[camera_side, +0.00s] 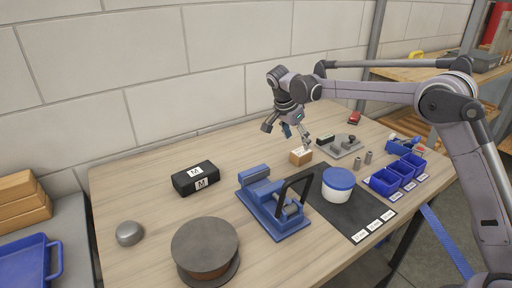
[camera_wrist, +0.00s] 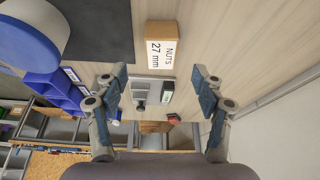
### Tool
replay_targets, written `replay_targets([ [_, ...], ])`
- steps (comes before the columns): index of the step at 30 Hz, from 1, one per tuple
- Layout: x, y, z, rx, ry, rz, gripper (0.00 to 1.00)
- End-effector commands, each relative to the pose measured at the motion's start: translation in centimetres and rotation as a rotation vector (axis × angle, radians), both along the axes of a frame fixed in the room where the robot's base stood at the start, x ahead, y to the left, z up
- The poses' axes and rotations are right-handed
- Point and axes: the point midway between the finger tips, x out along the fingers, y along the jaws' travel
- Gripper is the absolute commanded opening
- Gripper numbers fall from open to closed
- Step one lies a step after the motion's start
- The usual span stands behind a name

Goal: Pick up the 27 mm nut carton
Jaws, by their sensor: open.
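The 27 mm nut carton (camera_wrist: 162,45) is a small tan box with a white label reading "NUTS 27 mm". It lies on the wooden table, at the top middle of the wrist view, beyond my fingertips. In the side view the carton (camera_side: 300,157) sits near the table's middle, just below my gripper (camera_side: 287,131). My gripper is open and empty. In the wrist view its two blue-padded fingers (camera_wrist: 160,76) stand wide apart. The carton shows between their lines and looks untouched, though the side view leaves the exact gap unclear.
A grey plate fixture (camera_side: 340,147) stands right of the carton. A white tub with a blue lid (camera_side: 338,184) and a blue vise-like tool (camera_side: 274,205) stand in front. Blue bins (camera_side: 398,174) are at the right, a black box (camera_side: 196,178) at the left. Wood behind the carton is clear.

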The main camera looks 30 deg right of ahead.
Motion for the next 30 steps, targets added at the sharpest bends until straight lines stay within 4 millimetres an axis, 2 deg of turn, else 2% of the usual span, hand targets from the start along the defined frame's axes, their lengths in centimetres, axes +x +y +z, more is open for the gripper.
replay_targets([
  [3, 0.1, -0.6, -1.4, 0.0, 0.0, -0.001, 0.69],
  [11, 0.2, -1.4, -3.0, 0.001, 0.0, 0.0, 0.69],
  [19, 0.4, -3.0, -6.2, 0.001, 0.0, 0.001, 0.69],
  [29, 0.4, -3.2, -6.8, 0.001, -0.001, 0.003, 0.69],
  [30, 0.4, -3.2, -6.8, 0.001, -0.001, 0.003, 0.6],
])
